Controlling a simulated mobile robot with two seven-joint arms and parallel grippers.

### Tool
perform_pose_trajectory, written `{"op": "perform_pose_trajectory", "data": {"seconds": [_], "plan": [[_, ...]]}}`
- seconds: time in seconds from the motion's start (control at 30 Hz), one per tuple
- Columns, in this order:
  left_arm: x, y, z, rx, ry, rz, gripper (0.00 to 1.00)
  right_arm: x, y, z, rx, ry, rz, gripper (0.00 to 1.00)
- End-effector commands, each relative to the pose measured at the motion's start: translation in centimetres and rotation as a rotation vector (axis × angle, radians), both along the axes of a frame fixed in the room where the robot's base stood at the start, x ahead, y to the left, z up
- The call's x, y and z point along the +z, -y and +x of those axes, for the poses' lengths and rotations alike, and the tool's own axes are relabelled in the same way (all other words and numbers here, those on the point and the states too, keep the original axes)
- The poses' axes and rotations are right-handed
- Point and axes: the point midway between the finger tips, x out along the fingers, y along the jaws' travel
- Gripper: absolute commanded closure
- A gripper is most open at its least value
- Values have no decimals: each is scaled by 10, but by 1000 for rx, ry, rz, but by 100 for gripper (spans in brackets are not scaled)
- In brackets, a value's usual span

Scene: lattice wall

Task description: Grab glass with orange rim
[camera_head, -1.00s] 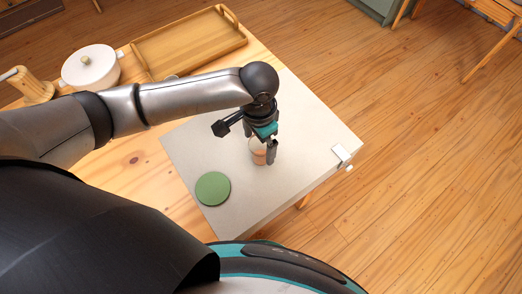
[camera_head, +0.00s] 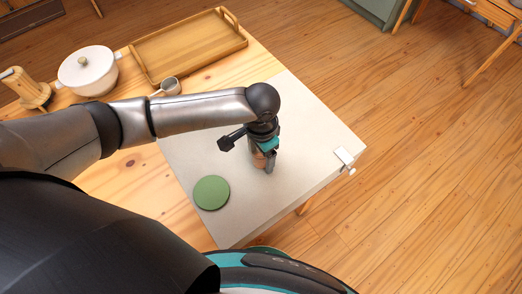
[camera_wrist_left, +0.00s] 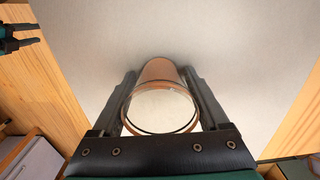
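The glass with the orange rim (camera_wrist_left: 158,72) stands on the pale grey part of the table. In the left wrist view it lies between the two fingers of my left gripper (camera_wrist_left: 160,95), one finger on each side, close to the wall. I cannot see clear contact. In the head view my left gripper (camera_head: 266,163) points down over the glass (camera_head: 258,160) and hides most of it. A dark piece with teal, perhaps my right gripper (camera_wrist_left: 20,38), shows at the left wrist view's upper left edge; its state is unclear.
A green disc (camera_head: 211,193) lies on the grey surface (camera_head: 300,140) near the glass. A white clamp (camera_head: 344,157) sits on the right edge. A wooden tray (camera_head: 190,48), a white pot (camera_head: 88,70), a small cup (camera_head: 171,86) and a wooden stand (camera_head: 28,88) are farther back.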

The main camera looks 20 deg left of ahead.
Motion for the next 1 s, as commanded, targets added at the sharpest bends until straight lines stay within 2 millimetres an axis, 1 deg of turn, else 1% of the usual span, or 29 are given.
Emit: {"op": "perform_pose_trajectory", "data": {"seconds": [0.03, 0.07, 0.6, 0.87, 1.0], "plan": [[0, 0, 0, 0, 0, 0, 29, 0, 0, 0, 0, 0, 0, 50], [0, 0, 0, 0, 0, 0, 33, 0, 0, 0, 0, 0, 0, 50], [0, 0, 0, 0, 0, 0, 93, 0, 0, 0, 1, 0, 0, 50], [2, 0, 0, 0, 1, -1, 93, 1, 0, 0, 1, 0, 0, 50], [10, 0, 1, 1, 1, 0, 93, 4, 0, 0, 1, 1, 1, 50]]}}
